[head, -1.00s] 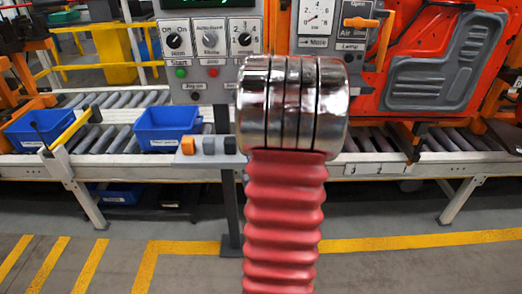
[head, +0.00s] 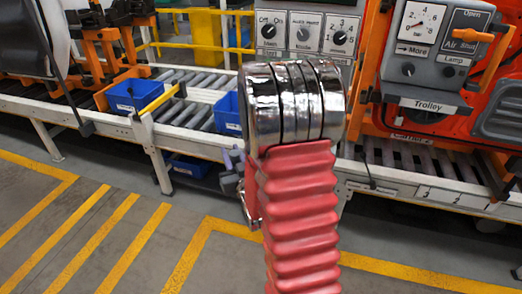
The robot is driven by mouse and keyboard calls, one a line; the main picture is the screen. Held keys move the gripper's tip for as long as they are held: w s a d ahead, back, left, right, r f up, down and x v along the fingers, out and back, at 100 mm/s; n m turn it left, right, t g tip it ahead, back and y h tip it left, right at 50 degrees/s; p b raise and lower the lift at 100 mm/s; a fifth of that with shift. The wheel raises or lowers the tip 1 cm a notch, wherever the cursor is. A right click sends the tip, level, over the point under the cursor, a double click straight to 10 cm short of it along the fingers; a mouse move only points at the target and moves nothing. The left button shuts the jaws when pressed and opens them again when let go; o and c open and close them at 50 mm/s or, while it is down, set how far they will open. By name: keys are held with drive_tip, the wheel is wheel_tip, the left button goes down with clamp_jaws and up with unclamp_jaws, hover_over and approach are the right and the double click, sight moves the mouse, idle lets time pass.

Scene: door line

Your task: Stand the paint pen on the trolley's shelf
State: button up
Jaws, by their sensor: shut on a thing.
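My arm's red ribbed sleeve and chrome rings fill the middle of the head view. A small grey end piece, which looks like part of my gripper (head: 231,178), shows just left of the sleeve. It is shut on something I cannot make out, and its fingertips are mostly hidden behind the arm. I cannot identify the paint pen in this view. I cannot make out the trolley's shelf.
A roller conveyor (head: 190,131) runs across the view behind my arm. Blue bins (head: 135,95) sit on it at the left. A grey control panel (head: 305,35) stands behind the chrome rings. The floor at the lower left is clear, with yellow lines (head: 135,238).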

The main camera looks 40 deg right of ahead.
drive_tip(key=w+a+f+n+y, duration=0.1)
drive_tip(key=w+a+n+y, duration=0.1)
drive_tip(key=a, duration=0.9)
drive_tip(key=w+a+f+n+t+y, duration=0.1)
drive_tip(key=w+a+y, duration=0.2)
drive_tip(key=a, duration=0.9)
drive_tip(key=shift+w+a+n+y, duration=0.2)
drive_tip(key=shift+w+n+y, duration=0.2)
drive_tip(key=shift+w, duration=0.5)
drive_tip(key=shift+d, duration=0.1)
